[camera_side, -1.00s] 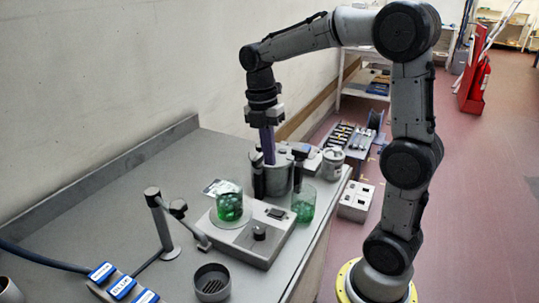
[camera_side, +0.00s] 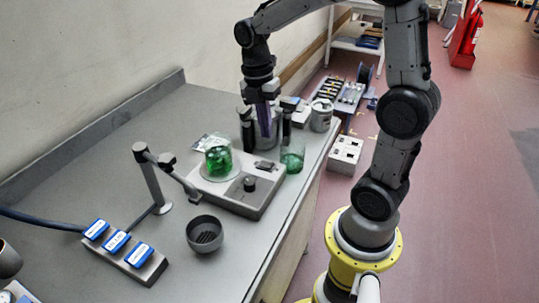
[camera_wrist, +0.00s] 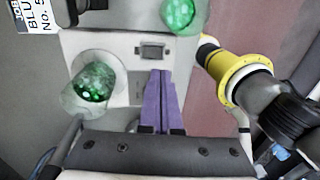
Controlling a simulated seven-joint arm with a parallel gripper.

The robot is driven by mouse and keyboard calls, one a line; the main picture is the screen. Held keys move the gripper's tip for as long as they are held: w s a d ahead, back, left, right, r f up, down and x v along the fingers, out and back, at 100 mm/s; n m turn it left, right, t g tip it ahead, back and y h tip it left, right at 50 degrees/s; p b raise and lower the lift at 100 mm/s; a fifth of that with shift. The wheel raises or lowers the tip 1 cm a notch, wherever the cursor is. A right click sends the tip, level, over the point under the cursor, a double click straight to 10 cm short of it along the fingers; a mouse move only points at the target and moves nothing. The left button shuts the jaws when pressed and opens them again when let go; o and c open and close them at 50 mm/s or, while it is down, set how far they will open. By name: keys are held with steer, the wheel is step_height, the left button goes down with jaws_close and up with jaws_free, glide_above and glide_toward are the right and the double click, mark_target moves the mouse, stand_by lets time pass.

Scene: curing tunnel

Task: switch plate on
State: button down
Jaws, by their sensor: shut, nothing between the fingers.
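The plate (camera_side: 225,192) is a pale flat box on the bench with a black knob (camera_side: 249,183) and a small dark switch (camera_side: 264,166). In the wrist view the switch (camera_wrist: 152,52) shows just beyond my fingertips; the knob is hidden there. A glass beaker of green liquid (camera_side: 218,161) stands on the plate's round top, also seen in the wrist view (camera_wrist: 94,84). My gripper (camera_side: 266,130) points down with its purple fingers together and empty, overlapping a metal pot in the side view. The wrist view shows the closed fingers (camera_wrist: 160,76) over the plate.
A second green beaker (camera_side: 292,158) stands beside the plate. The metal pot (camera_side: 272,140) is behind it, between dark uprights. A jointed stand (camera_side: 150,178), a dark cup (camera_side: 205,234) and a block with blue labels (camera_side: 138,262) are at the near left.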

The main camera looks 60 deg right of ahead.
mark_target(271, 165)
steer(key=f, duration=0.5)
steer(key=s+f, duration=0.1)
steer(key=f, duration=0.2)
steer(key=shift+f, duration=0.35)
steer(key=shift+s+f, duration=0.15)
steer(key=shift+f, duration=0.1)
steer(key=shift+w+r, duration=0.15)
steer(key=shift+w, duration=0.75)
steer(key=shift+r, duration=0.1)
step_height(271, 165, up, 14)
steer(key=w, duration=0.1)
steer(key=shift+w, duration=0.3)
